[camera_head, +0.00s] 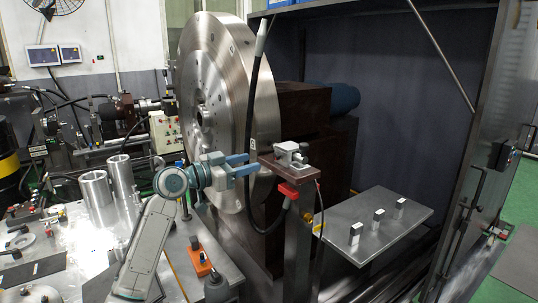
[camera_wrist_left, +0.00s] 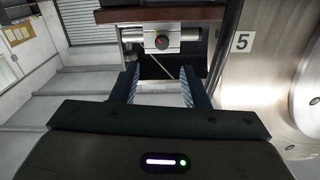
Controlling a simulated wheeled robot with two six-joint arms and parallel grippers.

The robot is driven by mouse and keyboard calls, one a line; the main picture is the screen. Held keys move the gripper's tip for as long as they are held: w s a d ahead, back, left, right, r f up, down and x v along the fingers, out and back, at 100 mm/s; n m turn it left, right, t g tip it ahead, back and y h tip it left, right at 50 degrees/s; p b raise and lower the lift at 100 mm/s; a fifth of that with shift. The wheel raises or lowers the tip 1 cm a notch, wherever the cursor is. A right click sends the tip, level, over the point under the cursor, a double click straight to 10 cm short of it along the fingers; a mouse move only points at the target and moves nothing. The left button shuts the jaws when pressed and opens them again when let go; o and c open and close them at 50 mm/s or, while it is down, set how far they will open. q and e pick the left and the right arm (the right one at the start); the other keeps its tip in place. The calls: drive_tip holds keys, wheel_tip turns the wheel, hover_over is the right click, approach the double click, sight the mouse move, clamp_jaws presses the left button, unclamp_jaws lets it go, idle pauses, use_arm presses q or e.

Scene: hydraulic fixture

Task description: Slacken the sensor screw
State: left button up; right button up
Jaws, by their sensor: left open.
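The sensor clamp (camera_head: 292,152) is a small silver block on a brown bracket (camera_head: 286,168) beside the large steel disc. My left gripper (camera_head: 254,163) is just left of the bracket in the head view. Its two blue fingers show open and empty in the left wrist view (camera_wrist_left: 158,76), with the screw head beyond and between their tips. I see no contact. My right gripper is not in view.
The large steel disc (camera_head: 212,85) stands close behind the gripper. A black cable (camera_head: 251,130) hangs in front of it. A metal plate with small blocks (camera_head: 375,225) lies to the right. The left bench holds steel cylinders (camera_head: 96,188) and an orange block (camera_head: 199,260).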

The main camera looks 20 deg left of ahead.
sight(275, 156)
use_arm(q)
drive_tip(key=p+x, duration=0.1)
drive_tip(key=x, duration=0.5)
drive_tip(key=shift+w+a+f, duration=0.1)
drive_tip(key=shift+w, duration=0.1)
drive_tip(key=shift+w+d+p, duration=0.2)
drive_tip(key=shift+d+p, duration=0.05)
drive_tip(key=shift+p, duration=0.1)
drive_tip(key=shift+w+d+f, duration=0.1)
drive_tip(key=shift+w+d, duration=0.25)
drive_tip(key=shift+w, duration=0.15)
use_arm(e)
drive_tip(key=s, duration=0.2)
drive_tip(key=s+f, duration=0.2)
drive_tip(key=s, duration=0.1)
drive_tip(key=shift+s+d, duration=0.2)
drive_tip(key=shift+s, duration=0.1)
use_arm(q)
clamp_jaws()
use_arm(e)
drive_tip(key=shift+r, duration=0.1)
